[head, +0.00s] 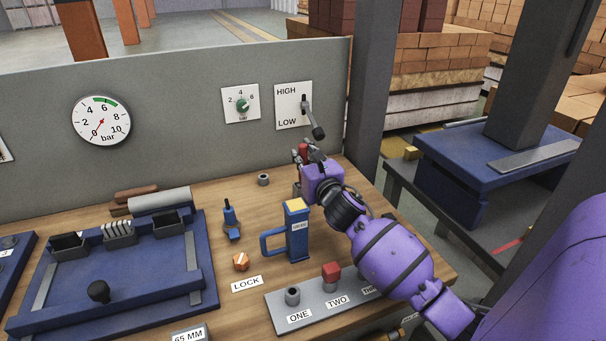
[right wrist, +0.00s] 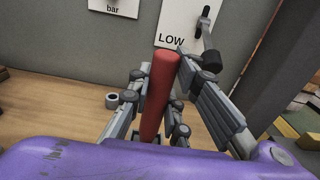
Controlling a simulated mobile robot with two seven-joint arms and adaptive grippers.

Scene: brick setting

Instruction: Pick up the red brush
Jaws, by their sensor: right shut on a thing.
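The red brush (right wrist: 160,92) shows in the right wrist view as a red cylinder, roughly upright and leaning a little. My right gripper (right wrist: 156,112) is shut on it, with fingers on both sides. In the head view, a small red part of the brush (head: 303,150) shows at my right gripper (head: 304,163), near the back right of the wooden bench. My gripper and wrist hide most of the brush there. I cannot tell whether its lower end touches the bench. My left gripper is not in view.
A grey panel (head: 190,110) stands behind, with a HIGH/LOW lever (head: 310,118) close to my right gripper. A blue handled block (head: 298,235), a blue tool (head: 230,220) and a small grey ring (head: 263,180) stand left of my arm. A grey peg plate (head: 315,308) lies in front.

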